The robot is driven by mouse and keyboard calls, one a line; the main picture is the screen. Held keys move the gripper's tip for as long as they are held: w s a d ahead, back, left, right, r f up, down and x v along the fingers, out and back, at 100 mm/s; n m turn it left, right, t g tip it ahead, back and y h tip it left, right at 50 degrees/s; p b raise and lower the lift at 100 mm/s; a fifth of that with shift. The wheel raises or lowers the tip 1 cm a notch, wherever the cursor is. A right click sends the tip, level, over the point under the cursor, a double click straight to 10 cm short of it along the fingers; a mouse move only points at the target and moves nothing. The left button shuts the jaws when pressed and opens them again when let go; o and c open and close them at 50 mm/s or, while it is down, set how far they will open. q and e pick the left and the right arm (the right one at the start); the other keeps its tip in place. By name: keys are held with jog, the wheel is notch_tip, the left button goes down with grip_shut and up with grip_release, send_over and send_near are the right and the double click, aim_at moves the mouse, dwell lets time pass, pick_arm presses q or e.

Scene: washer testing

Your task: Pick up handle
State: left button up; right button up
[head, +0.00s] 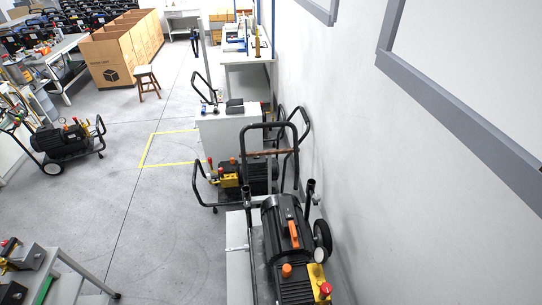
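Several black tube handles show in the head view, and I cannot tell which one the task means. One U-shaped handle (268,125) with a brown crossbar (270,153) stands near the wall, behind the nearest washer. A second bent handle (304,128) is just right of it, close to the wall. I cannot tell whether either is loose or fixed to a washer. The nearest washer (284,215) has a black motor, an orange grip (293,234) and upright tube ends (311,187) without a handle on them. Neither of my grippers is in view.
Another washer (257,178) stands behind the nearest one, near a grey cabinet (222,135). A washer cart (62,145) stands at left. A bench corner (28,255) is at lower left. Cardboard boxes (108,58) and a stool (146,75) are farther back. The middle floor is clear.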

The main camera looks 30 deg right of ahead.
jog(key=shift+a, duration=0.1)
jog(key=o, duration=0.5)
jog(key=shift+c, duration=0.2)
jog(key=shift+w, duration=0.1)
